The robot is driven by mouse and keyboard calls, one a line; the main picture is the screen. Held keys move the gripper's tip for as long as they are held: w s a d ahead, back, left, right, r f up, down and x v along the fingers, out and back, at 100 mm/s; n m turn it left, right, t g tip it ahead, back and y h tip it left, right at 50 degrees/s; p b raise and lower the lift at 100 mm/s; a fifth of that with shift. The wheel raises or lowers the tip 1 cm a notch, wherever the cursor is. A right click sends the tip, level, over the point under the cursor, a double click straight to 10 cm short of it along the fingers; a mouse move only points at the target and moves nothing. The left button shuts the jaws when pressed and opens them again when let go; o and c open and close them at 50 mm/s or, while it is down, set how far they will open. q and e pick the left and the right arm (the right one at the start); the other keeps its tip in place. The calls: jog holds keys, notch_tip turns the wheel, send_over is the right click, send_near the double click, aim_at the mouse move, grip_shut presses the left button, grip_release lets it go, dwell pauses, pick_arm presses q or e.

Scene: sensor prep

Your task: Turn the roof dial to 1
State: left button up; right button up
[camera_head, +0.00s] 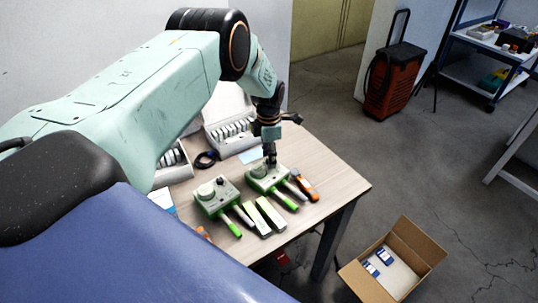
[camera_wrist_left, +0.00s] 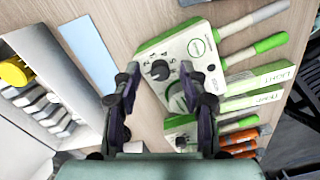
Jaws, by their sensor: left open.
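A pale green-and-white sensor box (camera_head: 258,184) with a green handle lies on the table under my left gripper (camera_head: 270,158). In the left wrist view the box (camera_wrist_left: 208,72) has a black dial (camera_wrist_left: 160,70) on its top face with small numbers around it. Which number the dial points to is too small to tell. My left gripper (camera_wrist_left: 160,82) is open, its two dark fingers on either side of the dial in that view. Whether they touch it cannot be told. My right gripper is not in view.
A second similar box (camera_head: 217,199) lies to the left. White cases (camera_head: 228,130) stand at the table's back. An open cardboard box (camera_head: 408,262) is on the floor beyond the table's right edge.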

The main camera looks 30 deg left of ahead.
pick_arm(q)
notch_tip(320, 180, up, 12)
jog(key=shift+a, duration=0.15)
dwell(0.5)
jog(key=shift+f, duration=0.1)
dwell(0.4)
